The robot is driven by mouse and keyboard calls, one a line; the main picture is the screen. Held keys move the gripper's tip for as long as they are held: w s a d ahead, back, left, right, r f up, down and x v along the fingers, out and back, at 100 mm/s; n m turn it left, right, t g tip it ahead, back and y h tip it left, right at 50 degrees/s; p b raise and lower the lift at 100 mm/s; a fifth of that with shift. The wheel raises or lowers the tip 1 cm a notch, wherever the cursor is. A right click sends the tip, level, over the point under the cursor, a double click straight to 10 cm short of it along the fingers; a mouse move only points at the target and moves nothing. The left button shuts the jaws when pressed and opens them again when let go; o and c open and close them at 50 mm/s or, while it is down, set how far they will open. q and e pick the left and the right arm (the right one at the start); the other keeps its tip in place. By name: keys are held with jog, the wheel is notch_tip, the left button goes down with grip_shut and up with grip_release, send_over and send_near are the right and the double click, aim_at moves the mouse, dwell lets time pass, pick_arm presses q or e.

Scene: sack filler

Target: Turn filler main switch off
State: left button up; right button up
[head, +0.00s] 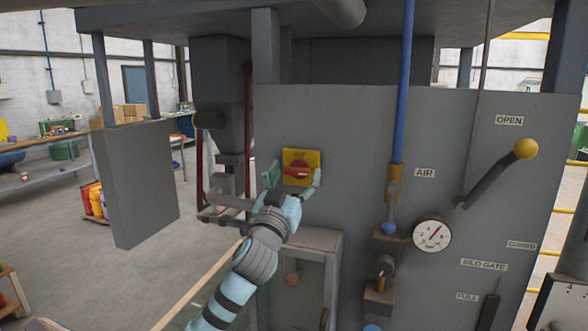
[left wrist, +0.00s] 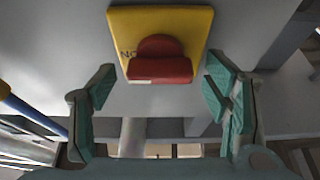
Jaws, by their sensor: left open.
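The filler main switch is a red rotary handle (head: 297,172) on a yellow plate (head: 313,157), fixed to the grey machine panel. In the left wrist view the red handle (left wrist: 160,62) lies crosswise on the yellow plate (left wrist: 190,22), with part of a label showing at its left. My left gripper (head: 293,183) is open in front of the switch, with one finger on either side of the handle. In the left wrist view the fingers of my left gripper (left wrist: 160,95) are apart and clear of the handle. My right gripper is not in view.
The grey panel (head: 350,130) also carries a pressure gauge (head: 432,234), a blue air pipe (head: 403,80) and a yellow-knobbed silo gate lever (head: 525,149). A frame (head: 322,240) stands below the switch. A grey box (head: 137,182) hangs at the left.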

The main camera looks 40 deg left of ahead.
pick_arm(q)
jog(key=shift+c, duration=0.4)
jog(key=shift+w, duration=0.1)
jog(key=c, duration=1.1)
